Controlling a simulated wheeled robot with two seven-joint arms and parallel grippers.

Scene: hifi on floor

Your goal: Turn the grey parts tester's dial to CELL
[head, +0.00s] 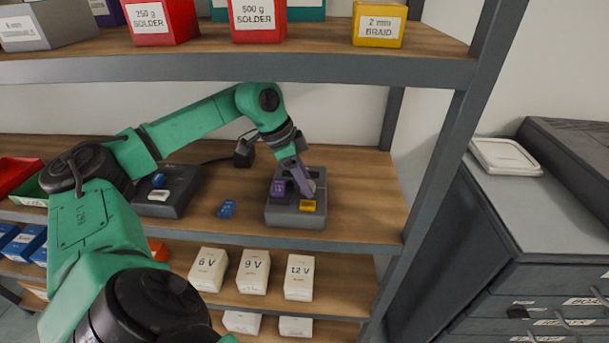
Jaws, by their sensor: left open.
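The grey parts tester (296,217) sits on the middle shelf, to the right of a darker device. A purple piece (278,188) shows on its left side and a yellow piece (307,206) near its front right. My left gripper (304,187) reaches down over the tester from behind and above, with its fingers open at the tester's top. A small pale round part (312,186) shows beside the fingers. It may be the dial, but the fingers partly cover it, and its setting and any CELL mark cannot be read. My right gripper is out of view.
A dark device (178,204) with a blue knob stands to the left, and a small blue piece (227,208) lies between. White boxes marked 6 V, 9 V and 12 V (298,277) stand below. The upper shelf (330,68) and right post (443,150) frame the space.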

